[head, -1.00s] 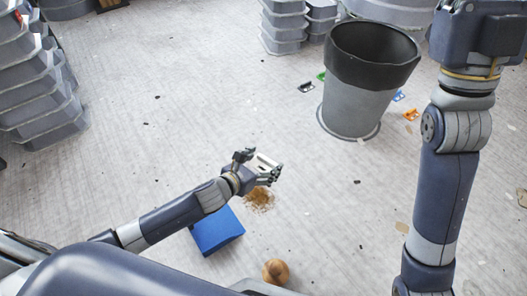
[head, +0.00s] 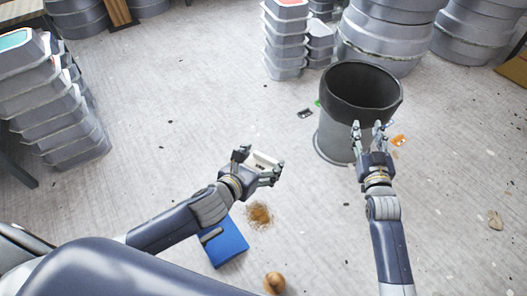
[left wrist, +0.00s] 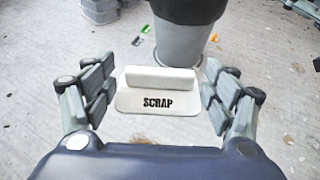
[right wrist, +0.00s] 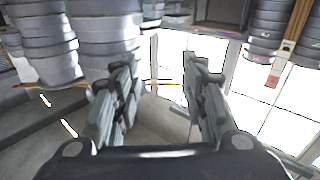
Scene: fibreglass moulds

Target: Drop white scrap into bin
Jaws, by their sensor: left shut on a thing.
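The white scrap (head: 264,162) is a small pale piece with a raised bar and black "SCRAP" lettering, clearly seen in the left wrist view (left wrist: 158,98). My left gripper (head: 260,166) is shut on it and holds it up, left of and nearer than the bin. The bin (head: 335,143) is a grey tapered bucket with a black upper band and an open top; its lower part shows in the left wrist view (left wrist: 180,42). My right gripper (head: 368,130) is open and empty, in front of the bin's right side in the head view and hiding part of it.
A blue box (head: 226,247), a brown granular patch (head: 259,214) and a round wooden object (head: 275,283) lie below my left gripper. Stacked grey moulds stand at left (head: 60,110) and behind the bin (head: 385,40). Small coloured pieces lie around the bin.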

